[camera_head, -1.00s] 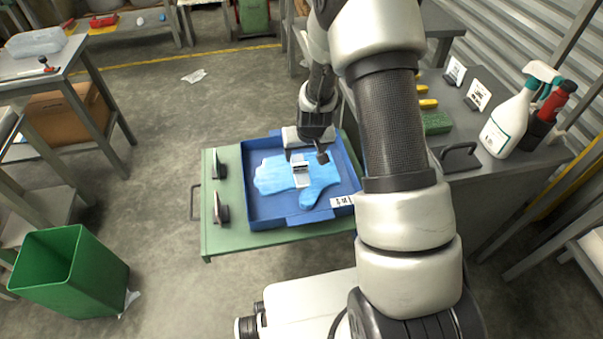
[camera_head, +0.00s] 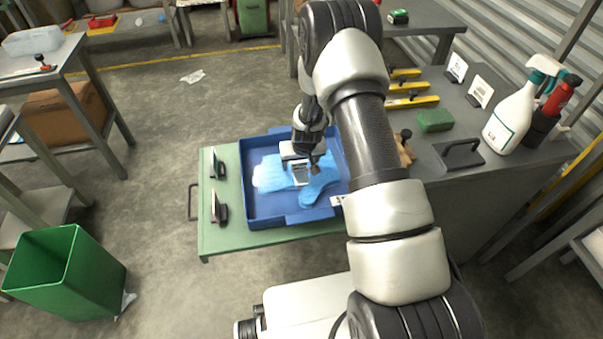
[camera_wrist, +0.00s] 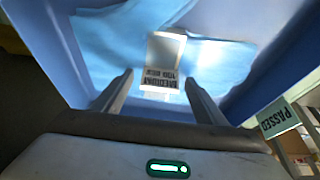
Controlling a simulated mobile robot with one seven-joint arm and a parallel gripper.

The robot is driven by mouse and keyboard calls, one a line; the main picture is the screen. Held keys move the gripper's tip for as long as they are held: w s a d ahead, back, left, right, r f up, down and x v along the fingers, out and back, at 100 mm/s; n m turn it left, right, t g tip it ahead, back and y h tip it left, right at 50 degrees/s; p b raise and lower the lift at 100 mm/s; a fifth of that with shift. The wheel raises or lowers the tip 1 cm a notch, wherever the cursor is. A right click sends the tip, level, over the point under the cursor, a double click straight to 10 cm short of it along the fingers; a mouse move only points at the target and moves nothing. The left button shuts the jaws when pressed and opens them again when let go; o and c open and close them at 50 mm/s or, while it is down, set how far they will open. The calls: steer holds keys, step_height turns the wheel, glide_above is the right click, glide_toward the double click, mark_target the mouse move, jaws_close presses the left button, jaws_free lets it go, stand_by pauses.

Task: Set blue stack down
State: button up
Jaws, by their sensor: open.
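The blue stack (camera_head: 270,173) looks like flat, pale-blue film gloves lying in a blue tray (camera_head: 247,200). A white band or clip with dark print (camera_head: 300,174) sits at its middle; the band also shows in the wrist view (camera_wrist: 163,65). A darker blue lobe (camera_head: 318,187) lies to its right. My gripper (camera_wrist: 158,80) is open, its two fingers apart, with the band showing between and beyond their tips. In the head view my gripper (camera_head: 304,160) is over the tray, partly hiding the stack. The exact height gap cannot be told.
The tray rests on a green-topped table (camera_head: 225,235) with two dark-handled tools (camera_head: 219,207) at left. A "PASSED" card (camera_wrist: 280,118) stands by the tray edge. A grey bench with spray bottle (camera_head: 512,118) and green block (camera_head: 435,120) is at right. A green bin (camera_head: 70,275) stands left.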

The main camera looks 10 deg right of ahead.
steer(key=shift+c, duration=0.2)
steer(key=shift+r, duration=0.1)
steer(key=c, duration=1.3)
